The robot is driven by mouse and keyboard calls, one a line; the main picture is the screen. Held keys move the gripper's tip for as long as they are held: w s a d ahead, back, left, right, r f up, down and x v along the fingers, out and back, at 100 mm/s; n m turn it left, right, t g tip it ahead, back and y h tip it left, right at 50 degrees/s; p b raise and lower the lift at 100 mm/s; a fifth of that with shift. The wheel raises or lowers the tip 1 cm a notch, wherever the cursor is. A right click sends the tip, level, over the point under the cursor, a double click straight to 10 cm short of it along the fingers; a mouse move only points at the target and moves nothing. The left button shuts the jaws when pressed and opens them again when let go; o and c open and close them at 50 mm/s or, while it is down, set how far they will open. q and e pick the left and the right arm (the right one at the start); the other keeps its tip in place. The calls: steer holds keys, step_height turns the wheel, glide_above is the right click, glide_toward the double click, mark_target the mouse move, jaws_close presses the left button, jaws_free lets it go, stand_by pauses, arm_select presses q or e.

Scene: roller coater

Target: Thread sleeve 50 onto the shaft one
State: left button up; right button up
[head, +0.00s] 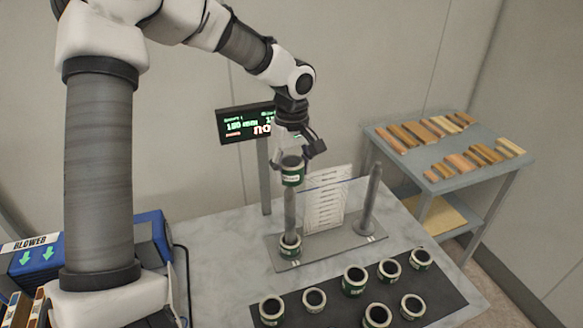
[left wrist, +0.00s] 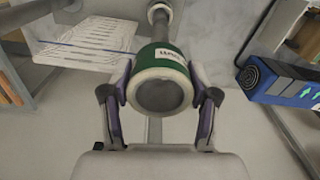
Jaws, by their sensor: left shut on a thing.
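My left gripper (head: 296,160) is shut on a green-banded, pale-rimmed sleeve (head: 293,175) with a white label too small to read. In the left wrist view, the two fingers (left wrist: 161,92) grip this sleeve (left wrist: 160,62) from both sides. The held sleeve is upright at the top of the left shaft (head: 290,210); I cannot tell whether the shaft tip is inside its bore. Another sleeve (head: 290,246) sits around the foot of that shaft. The right shaft (head: 371,196) is bare. Both shafts stand on a grey base plate (head: 328,247). My right gripper is not in view.
Several loose sleeves (head: 354,281) stand on a dark mat (head: 335,314) at the front of the table. A printed sheet (head: 326,198) stands between the shafts. A display (head: 243,124) stands behind. A blower box (head: 40,262) is at left, a side table (head: 480,178) at right.

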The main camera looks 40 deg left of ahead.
arm_select(q)
steer(key=shift+f+b, duration=0.4)
steer(key=shift+f, duration=0.1)
steer(key=shift+a+f+b, duration=0.25)
steer(key=shift+f+b, duration=0.35)
steer(key=shift+f, duration=0.35)
steer(key=shift+f+b, duration=0.8)
steer(key=shift+f, duration=0.35)
steer(key=o, duration=1.3)
steer(key=shift+c, duration=0.2)
steer(key=shift+o, duration=0.4)
steer(key=shift+o, duration=0.7)
